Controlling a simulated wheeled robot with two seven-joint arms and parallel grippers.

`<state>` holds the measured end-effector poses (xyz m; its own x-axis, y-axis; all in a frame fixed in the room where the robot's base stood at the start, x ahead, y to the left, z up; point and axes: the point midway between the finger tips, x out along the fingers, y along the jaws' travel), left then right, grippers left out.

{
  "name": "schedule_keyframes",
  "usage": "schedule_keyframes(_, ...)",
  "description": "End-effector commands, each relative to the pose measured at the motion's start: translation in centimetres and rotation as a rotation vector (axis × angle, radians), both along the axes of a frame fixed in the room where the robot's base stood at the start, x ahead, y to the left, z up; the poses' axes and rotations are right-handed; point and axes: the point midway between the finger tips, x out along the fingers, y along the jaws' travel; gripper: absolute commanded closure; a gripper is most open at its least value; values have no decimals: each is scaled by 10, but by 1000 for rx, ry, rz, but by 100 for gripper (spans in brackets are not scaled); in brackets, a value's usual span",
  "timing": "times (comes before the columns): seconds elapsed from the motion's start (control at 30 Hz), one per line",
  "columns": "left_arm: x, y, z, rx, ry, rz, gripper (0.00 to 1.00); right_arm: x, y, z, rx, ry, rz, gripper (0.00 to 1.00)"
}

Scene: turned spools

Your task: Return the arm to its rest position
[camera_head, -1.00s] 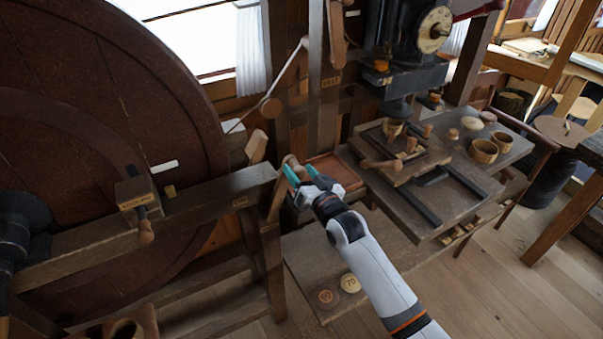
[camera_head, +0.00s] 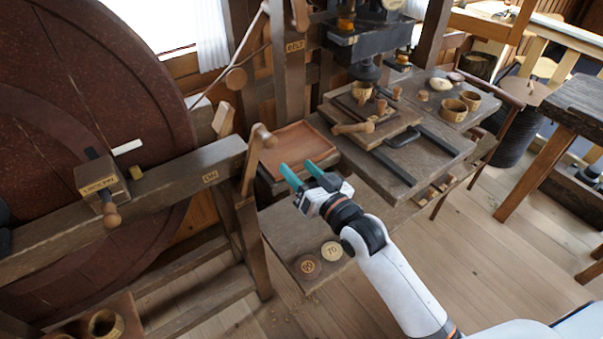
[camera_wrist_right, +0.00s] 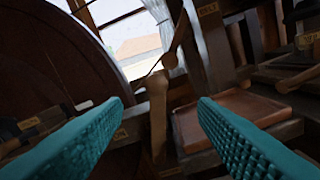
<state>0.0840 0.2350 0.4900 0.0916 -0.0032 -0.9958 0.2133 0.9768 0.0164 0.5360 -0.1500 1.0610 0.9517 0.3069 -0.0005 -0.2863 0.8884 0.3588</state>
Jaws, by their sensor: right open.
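My right arm (camera_head: 400,285) comes in from the lower right in the head view. Its gripper (camera_head: 302,174) has two teal fingers that stand apart with nothing between them. It is in front of the reddish wooden tray (camera_head: 300,143) and to the right of a wooden lever with a rounded knob (camera_head: 254,155), apart from the lever. In the right wrist view the open teal fingers (camera_wrist_right: 160,135) frame the lever (camera_wrist_right: 157,110), and the tray (camera_wrist_right: 250,105) is behind the right finger. My left gripper is not in view.
A large dark red wheel (camera_head: 90,110) fills the left. A workbench (camera_head: 440,150) with a press, wooden cups and pegs stands to the right. Two numbered discs (camera_head: 331,251) lie on the low shelf (camera_head: 285,235). Open plank floor (camera_head: 500,270) is at the lower right.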

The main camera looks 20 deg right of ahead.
Motion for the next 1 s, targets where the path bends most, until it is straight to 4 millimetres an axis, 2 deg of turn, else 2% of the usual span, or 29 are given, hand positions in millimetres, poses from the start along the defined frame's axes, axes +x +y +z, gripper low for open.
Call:
schedule_keyframes(0.47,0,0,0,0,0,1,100,0,0,-1,-1,3,-1,47)
schedule_keyframes(0.57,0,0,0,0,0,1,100,2,-2,-18,-15,33,-9,47)
schedule_keyframes(0.67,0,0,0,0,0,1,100,4,-9,-64,-57,110,-29,47)
schedule_keyframes(0.77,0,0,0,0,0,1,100,-1,-18,-133,-119,230,-52,47)
schedule_keyframes(0.8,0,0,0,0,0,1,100,-7,-23,-164,-148,284,-60,47)
schedule_keyframes(0.87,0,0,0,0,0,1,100,-18,-29,-208,-192,360,-67,47)
schedule_keyframes(0.9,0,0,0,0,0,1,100,-28,-33,-237,-221,412,-70,47)
schedule_keyframes(1.0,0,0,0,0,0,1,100,-61,-43,-306,-292,542,-69,47)
